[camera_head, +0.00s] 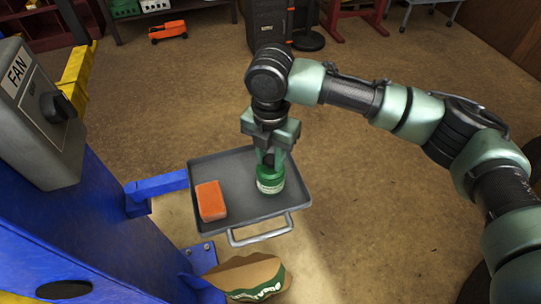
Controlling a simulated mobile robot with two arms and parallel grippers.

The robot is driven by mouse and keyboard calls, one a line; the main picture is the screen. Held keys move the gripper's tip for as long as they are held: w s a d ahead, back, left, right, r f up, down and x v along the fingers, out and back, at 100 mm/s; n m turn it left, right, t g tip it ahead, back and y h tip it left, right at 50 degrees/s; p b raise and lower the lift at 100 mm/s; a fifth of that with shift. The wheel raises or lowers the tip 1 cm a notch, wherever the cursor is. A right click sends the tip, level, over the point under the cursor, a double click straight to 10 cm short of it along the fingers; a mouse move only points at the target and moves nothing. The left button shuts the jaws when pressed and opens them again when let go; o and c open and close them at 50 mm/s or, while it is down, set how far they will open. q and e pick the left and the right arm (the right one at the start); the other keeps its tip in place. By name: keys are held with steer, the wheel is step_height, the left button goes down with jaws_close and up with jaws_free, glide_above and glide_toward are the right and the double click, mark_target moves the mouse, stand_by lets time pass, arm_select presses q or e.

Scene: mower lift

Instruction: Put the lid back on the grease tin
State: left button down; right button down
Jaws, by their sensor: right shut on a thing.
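The grease tin (270,185) is small and round, green with a pale band. It stands on the right part of a grey tray (232,167). My right gripper (269,160) reaches down from above, directly over the tin. It is shut on the green lid (269,172) at the tin's top. The fingers hide part of the lid, and I cannot tell whether the lid is fully seated. My left gripper is not in view.
An orange block (210,201) lies on the tray's left part. The tray has a front handle (260,233) and is beside a blue lift post (90,230) with a grey FAN switch box (42,115). A brown and green sack (245,277) is below. Open floor lies right.

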steer(key=shift+p, duration=0.5)
stand_by(0.4)
steer(key=c, duration=1)
jaws_free()
steer(key=shift+c, duration=0.2)
steer(key=shift+o, duration=0.4)
steer(key=o, duration=0.4)
steer(key=shift+r+p, duration=3.5)
steer(key=shift+p, duration=0.35)
